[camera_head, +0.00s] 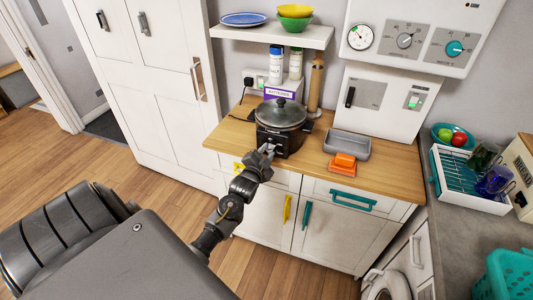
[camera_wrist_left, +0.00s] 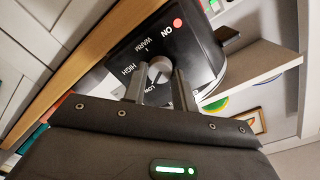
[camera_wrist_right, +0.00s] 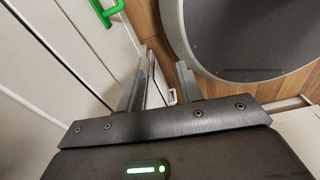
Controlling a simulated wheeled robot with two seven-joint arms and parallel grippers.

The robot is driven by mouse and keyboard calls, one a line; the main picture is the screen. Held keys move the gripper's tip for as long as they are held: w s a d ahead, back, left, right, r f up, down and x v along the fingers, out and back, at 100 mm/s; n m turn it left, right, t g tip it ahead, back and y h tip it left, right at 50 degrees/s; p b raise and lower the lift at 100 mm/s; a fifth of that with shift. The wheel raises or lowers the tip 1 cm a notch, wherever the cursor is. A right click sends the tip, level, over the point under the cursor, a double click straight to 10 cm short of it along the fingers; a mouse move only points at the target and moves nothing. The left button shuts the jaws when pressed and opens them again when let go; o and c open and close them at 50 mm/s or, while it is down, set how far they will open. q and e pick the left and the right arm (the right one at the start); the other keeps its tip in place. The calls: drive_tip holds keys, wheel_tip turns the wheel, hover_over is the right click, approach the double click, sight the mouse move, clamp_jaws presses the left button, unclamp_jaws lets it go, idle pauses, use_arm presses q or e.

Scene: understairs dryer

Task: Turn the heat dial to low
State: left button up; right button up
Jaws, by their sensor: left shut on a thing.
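The slow cooker (camera_head: 280,124), black with a glass lid, stands on the wooden counter near its left end. Its front panel fills the left wrist view, with the labels WARM, HIGH and LOW around a round grey heat dial (camera_wrist_left: 160,70). My left gripper (camera_head: 267,150) is at the front of the cooker. In the left wrist view its fingers (camera_wrist_left: 158,76) are shut on the dial, one on each side. The dial's exact setting is hard to read past the fingers. My right gripper (camera_wrist_right: 160,77) is open, its fingers apart, with no held object visible; it is not seen in the head view.
A shelf (camera_head: 270,34) with bottles below hangs above. A wall unit with dials (camera_head: 425,35) is at upper right. A green handle (camera_wrist_right: 107,10) shows in the right wrist view.

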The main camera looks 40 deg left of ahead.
use_arm(q)
drive_tip(key=o, duration=1)
drive_tip(key=shift+c, duration=0.2)
drive_tip(key=shift+s, duration=0.1)
drive_tip(key=b+v, duration=0.2)
drive_tip(key=v, duration=0.8)
drive_tip(key=shift+s+d, duration=0.15)
drive_tip(key=shift+s, duration=0.15)
